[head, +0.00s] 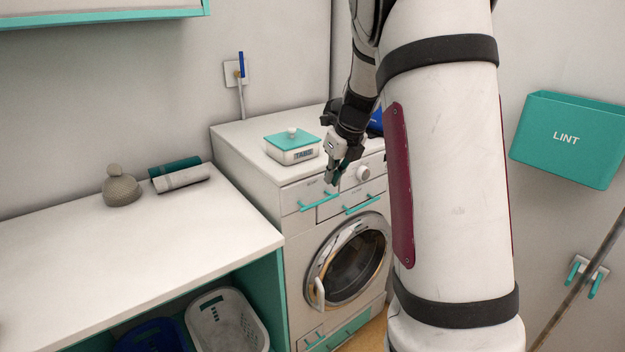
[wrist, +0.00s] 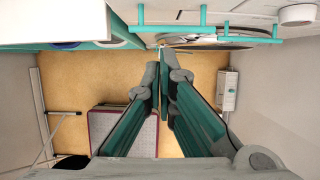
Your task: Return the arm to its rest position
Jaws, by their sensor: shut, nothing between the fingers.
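My gripper (head: 334,181) hangs in front of the washing machine's upper front, near the knob and the drawer handles, in the head view. In the wrist view my gripper (wrist: 163,60) has its two green-padded fingers together at the tips, with nothing between them. My arm comes down from the top of the head view, and its large white link hides the right side of the washing machine (head: 240,144).
A TABS box (head: 296,154) stands on the washing machine. The counter (head: 60,250) at left holds a grey knobbed item (head: 122,190) and rolled cloths (head: 180,179). Baskets (head: 228,325) sit below. A LINT bin (head: 567,140) hangs right. The wrist view shows open floor (wrist: 75,85).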

